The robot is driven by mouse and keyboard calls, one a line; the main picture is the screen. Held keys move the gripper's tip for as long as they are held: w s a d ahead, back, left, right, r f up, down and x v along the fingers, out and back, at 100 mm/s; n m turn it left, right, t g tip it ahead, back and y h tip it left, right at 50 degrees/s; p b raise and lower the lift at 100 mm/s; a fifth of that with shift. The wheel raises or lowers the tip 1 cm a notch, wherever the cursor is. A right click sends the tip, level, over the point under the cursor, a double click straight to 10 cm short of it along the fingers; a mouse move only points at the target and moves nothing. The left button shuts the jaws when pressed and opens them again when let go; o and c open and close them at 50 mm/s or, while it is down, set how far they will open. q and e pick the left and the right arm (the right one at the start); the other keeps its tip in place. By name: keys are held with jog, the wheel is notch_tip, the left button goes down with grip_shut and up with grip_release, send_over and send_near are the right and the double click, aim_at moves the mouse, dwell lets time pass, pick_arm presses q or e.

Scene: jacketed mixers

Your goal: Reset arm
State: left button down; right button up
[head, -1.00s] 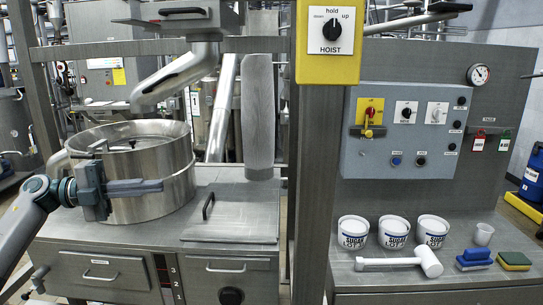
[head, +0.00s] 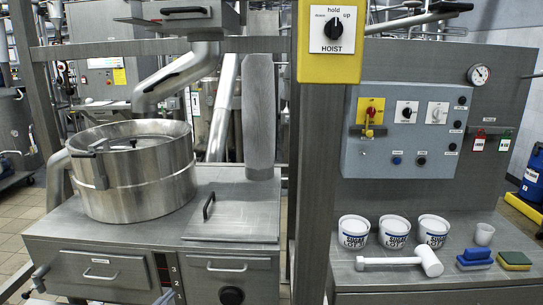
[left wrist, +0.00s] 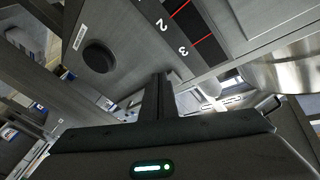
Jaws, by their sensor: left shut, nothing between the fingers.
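My left gripper (left wrist: 160,92) shows in the left wrist view, its two fingers together and empty, in front of the mixer cabinet's grey front. The steel mixer bowl (head: 142,185) stands on the cabinet, clear of my gripper. My right gripper is not in view.
The cabinet (head: 100,235) has drawers, a black knob and a marked level strip (left wrist: 180,28). A grey post (head: 318,180) with the yellow hoist switch box (head: 308,68) stands at centre.

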pick_arm(q)
jog(key=s+f+n+g+y, duration=0.2)
jog(key=s+f, duration=0.6)
jog(key=f, duration=0.4)
jog(key=s+f+n+g+y, duration=0.25)
jog(key=s+f, duration=0.55)
jog(key=f, duration=0.4)
jog(key=s+f+n+g+y, duration=0.2)
jog(key=s+f+n+y, duration=0.1)
jog(key=s+f, duration=0.75)
jog(key=s+d+f+g, duration=0.2)
jog(key=s+f, duration=0.4)
jog(key=s, duration=0.8)
jog(key=s+d+f+n+g, duration=0.1)
jog(key=s+f+g, duration=0.3)
jog(key=s, duration=1)
jog(key=s+d+f+n+g, duration=0.1)
jog(key=s+d+f+g, duration=0.2)
jog(key=s+f, duration=0.5)
jog(key=s+d, duration=0.1)
jog(key=s, duration=0.5)
jog(key=shift+s+f+y, duration=0.25)
jog(key=shift+y, duration=0.1)
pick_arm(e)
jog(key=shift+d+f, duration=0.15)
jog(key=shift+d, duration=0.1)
pick_arm(q)
jog(key=shift+d, duration=0.1)
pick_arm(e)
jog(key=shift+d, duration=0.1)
